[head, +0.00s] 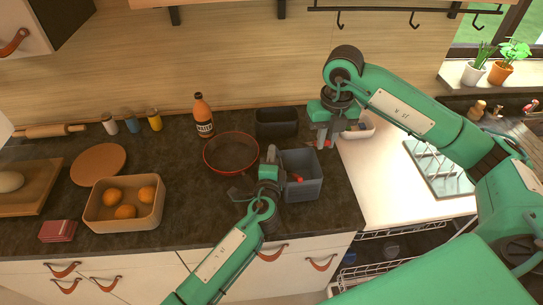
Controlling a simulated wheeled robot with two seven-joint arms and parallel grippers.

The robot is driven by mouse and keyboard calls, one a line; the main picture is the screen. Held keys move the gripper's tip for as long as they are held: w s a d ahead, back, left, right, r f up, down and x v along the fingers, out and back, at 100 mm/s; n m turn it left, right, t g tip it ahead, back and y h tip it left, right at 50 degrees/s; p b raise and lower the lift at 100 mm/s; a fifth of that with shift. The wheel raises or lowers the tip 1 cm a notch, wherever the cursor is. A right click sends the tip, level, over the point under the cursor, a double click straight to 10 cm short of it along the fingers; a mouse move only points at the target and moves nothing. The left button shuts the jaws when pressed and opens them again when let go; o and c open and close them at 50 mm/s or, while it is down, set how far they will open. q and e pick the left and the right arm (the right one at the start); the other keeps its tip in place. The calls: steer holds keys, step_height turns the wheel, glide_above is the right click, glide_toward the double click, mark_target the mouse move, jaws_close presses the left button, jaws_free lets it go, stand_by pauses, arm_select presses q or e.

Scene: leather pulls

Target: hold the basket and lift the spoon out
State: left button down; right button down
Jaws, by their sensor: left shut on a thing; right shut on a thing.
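The grey basket (303,188) is an open square bin on the dark counter, near its right end. My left gripper (272,176) is shut on the basket's left wall; its fingertips are partly hidden by the gripper body. A small red thing (297,178) shows inside the basket. My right gripper (322,141) is at the basket's back right corner, above the rim, pointing down. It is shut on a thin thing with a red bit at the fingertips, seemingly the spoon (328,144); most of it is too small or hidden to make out.
A red-rimmed pan (231,153) stands left of the basket, with a black bin (277,123) and an orange bottle (203,116) behind. A box of oranges (103,212) is further left. A white container (358,128) is right of my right gripper. An open dishwasher rack (400,238) is below right.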

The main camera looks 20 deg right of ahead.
arm_select(q)
steer(key=shift+f, duration=0.15)
steer(key=c, duration=1.3)
jaws_free()
steer(key=v, duration=1.2)
steer(key=shift+a, duration=0.1)
